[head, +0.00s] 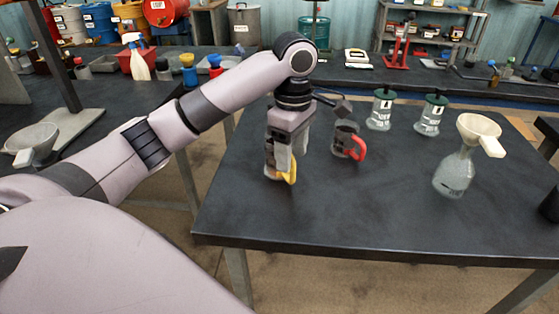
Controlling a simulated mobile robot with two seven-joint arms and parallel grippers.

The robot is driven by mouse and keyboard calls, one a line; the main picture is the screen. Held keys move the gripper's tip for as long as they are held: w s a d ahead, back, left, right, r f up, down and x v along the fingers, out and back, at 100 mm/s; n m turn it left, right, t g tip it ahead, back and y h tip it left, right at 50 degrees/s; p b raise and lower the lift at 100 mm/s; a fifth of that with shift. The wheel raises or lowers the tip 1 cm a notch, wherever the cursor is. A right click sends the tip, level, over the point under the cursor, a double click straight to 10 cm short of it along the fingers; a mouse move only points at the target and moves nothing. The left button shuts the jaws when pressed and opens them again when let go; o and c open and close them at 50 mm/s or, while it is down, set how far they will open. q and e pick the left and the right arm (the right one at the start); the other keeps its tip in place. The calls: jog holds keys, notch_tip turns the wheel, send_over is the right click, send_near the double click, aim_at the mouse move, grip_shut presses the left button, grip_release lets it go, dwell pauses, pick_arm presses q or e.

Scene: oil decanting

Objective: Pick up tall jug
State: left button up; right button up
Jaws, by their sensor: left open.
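A clear jug with a yellow handle (290,177), which looks like the tall jug, stands on the dark table (330,225) near its left side. My left gripper (280,165) points down at this jug, open, with its fingers in front of and beside it. The gripper hides much of the jug, and I cannot tell whether the fingers touch it. A shorter, darker jug with a red handle (345,140) stands just to the right. My right gripper is not in view.
Two glass jars with green lids (380,110) (430,115) stand farther back. A glass bottle (455,175) with a cream funnel (478,126) in its neck stands to the right. The table's front middle is clear. A dark object (549,206) shows at the right edge.

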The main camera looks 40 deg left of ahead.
aim_at(294, 173)
pick_arm(q)
jog(key=f, duration=0.6)
jog(key=shift+w+d+b, duration=0.15)
jog(key=shift+w+b, duration=0.05)
jog(key=shift+b, duration=0.2)
grip_shut()
